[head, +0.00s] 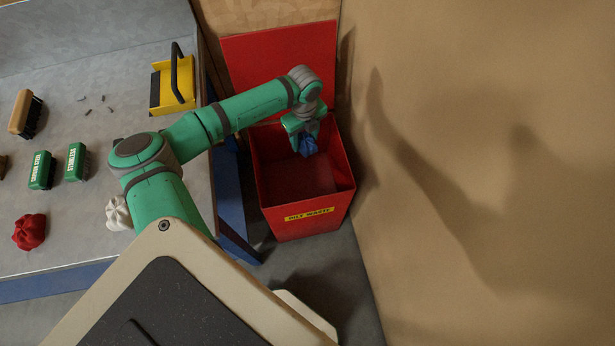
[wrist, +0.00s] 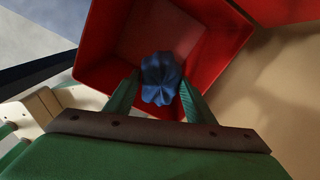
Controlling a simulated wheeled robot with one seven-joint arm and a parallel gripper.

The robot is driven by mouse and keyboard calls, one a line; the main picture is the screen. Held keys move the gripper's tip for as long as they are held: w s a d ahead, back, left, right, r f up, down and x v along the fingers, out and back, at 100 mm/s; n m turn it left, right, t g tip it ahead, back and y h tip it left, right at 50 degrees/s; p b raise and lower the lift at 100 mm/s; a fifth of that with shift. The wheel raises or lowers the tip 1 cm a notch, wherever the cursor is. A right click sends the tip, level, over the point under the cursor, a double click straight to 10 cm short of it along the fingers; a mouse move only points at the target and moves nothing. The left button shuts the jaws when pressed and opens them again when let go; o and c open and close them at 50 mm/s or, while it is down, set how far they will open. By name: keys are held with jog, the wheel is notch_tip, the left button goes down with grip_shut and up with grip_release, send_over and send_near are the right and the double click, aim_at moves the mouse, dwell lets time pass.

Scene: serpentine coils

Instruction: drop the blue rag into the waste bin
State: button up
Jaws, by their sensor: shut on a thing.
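The blue rag (head: 308,146) is crumpled and hangs from my gripper (head: 306,130) over the open mouth of the waste bin. In the wrist view the blue rag (wrist: 161,80) sits between the two green fingers of my gripper (wrist: 160,95), with the red bin's inside behind it. The waste bin (head: 303,220) is a red box with a yellow label on its front. Its red lid (head: 280,60) stands open at the back. The bin's wall also shows in the wrist view (wrist: 98,45). The visible bin floor looks bare.
A grey workbench (head: 70,130) stands left of the bin. A tan wall (head: 480,130) rises close on the right.

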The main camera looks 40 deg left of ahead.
notch_tip(320, 180, down, 6)
jog(key=shift+s+a, duration=0.2)
jog(key=shift+s, duration=0.05)
dwell(0.4)
jog(key=o, duration=1.2)
notch_tip(320, 180, up, 11)
jog(key=shift+f, duration=0.1)
jog(key=shift+w, duration=0.1)
